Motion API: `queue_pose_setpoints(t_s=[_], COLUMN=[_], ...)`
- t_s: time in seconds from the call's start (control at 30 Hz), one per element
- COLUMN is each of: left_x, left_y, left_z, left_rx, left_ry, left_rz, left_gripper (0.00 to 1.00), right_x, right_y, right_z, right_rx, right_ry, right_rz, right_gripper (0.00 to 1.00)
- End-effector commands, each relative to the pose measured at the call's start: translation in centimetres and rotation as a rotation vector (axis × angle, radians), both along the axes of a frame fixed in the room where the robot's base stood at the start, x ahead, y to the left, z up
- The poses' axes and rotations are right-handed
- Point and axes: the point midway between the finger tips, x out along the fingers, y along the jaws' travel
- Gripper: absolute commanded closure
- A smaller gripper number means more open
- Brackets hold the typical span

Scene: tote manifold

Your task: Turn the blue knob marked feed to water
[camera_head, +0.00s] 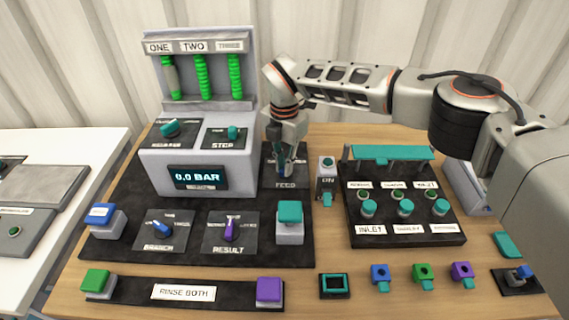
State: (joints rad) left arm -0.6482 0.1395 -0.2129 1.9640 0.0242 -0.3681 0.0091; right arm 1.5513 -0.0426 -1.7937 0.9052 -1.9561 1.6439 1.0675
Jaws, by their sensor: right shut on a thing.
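The plate labelled FEED (285,185) lies on the dark board, right of the grey console. My right gripper (284,165) points down over this plate and is shut on the feed knob. The fingers cover nearly all of the knob, so its colour and the setting it points to are hidden. The plate's upper lettering is mostly covered too. My left gripper is not in view.
The grey console (190,152) with a display reading 0.0 BAR stands close on the left. A teal-topped block (290,212) is in front, and an ON switch (327,180) is close on the right. A valve panel (402,236) stands farther right.

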Motion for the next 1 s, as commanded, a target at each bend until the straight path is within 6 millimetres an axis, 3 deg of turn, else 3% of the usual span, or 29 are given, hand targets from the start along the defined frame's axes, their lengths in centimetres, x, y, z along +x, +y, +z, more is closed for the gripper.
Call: queue_pose_setpoints(t_s=[0.37,0.4,0.47,0.83,1.0], left_x=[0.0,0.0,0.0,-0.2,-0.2], left_y=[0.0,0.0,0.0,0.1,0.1], left_z=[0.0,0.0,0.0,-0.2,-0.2], left_rx=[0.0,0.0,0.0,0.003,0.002], left_ry=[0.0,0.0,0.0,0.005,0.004], left_rz=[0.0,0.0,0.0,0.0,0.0], left_gripper=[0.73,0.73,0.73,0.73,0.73], right_x=[0.1,0.1,0.1,0.1,0.2], right_y=[0.0,0.0,0.0,0.0,0.0], right_z=[0.1,0.1,0.1,0.2,2.0], right_rx=[0.0,0.0,0.0,0.0,0.0], right_ry=[-0.001,-0.001,-0.001,-0.001,-0.005], right_rz=[-0.009,-0.009,-0.009,-0.007,-0.006], right_gripper=[1.0,0.87,0.73,0.73,0.73])
